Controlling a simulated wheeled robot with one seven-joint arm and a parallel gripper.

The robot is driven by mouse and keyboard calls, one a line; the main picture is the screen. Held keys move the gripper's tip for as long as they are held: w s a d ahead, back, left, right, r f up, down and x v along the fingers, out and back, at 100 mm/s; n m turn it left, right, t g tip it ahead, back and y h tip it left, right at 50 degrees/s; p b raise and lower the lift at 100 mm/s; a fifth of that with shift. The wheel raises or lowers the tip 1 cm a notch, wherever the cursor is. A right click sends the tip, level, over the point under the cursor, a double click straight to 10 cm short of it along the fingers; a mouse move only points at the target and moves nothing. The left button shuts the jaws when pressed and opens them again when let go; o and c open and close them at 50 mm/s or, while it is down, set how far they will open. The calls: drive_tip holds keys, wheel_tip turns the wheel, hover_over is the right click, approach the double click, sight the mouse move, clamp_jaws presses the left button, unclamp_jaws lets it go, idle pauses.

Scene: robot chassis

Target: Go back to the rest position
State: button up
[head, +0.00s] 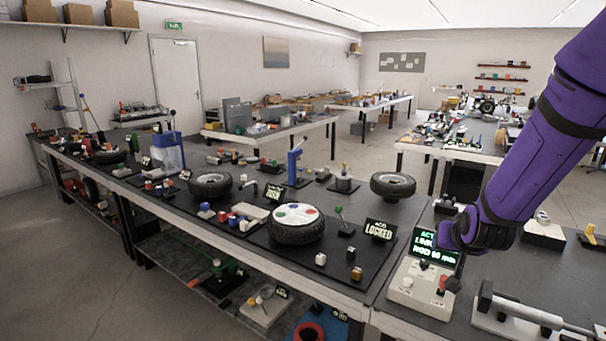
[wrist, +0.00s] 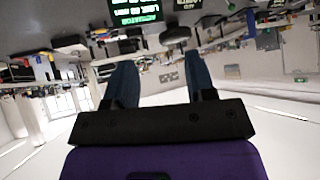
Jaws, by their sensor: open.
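My purple arm comes down from the upper right in the head view. My gripper shows in the wrist view (wrist: 160,75) with its two dark blue fingers spread apart and nothing held between them. In the head view the arm's end is over the right table, beside a pale control box (head: 415,292). The box has a green-lit display (head: 427,243) and a red knob, partly behind the arm's end. I cannot tell from the head view whether the gripper touches the box. The wrist view looks upside down across the room.
The long bench holds wheels (head: 297,225), a sign reading LOCKED (head: 379,231), a blue press (head: 294,165) and small coloured blocks. A metal cylinder with a rod (head: 520,312) lies right of the box. More cluttered tables stand behind. The floor at lower left is clear.

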drive_tip(key=s+a+r+n+g+y, duration=0.2)
drive_tip(key=s+a+r, duration=0.1)
drive_tip(key=s+r, duration=0.95)
drive_tip(key=s+r+g, duration=0.1)
drive_tip(key=s+r, duration=0.2)
drive_tip(key=s, duration=0.5)
drive_tip(key=s+r+n, duration=0.1)
drive_tip(key=s+r, duration=0.2)
drive_tip(key=s, duration=0.4)
drive_tip(key=shift+s+a+r+g+h, duration=0.2)
drive_tip(key=shift+s+r+g+h, duration=0.1)
drive_tip(key=shift+s+r+g, duration=0.1)
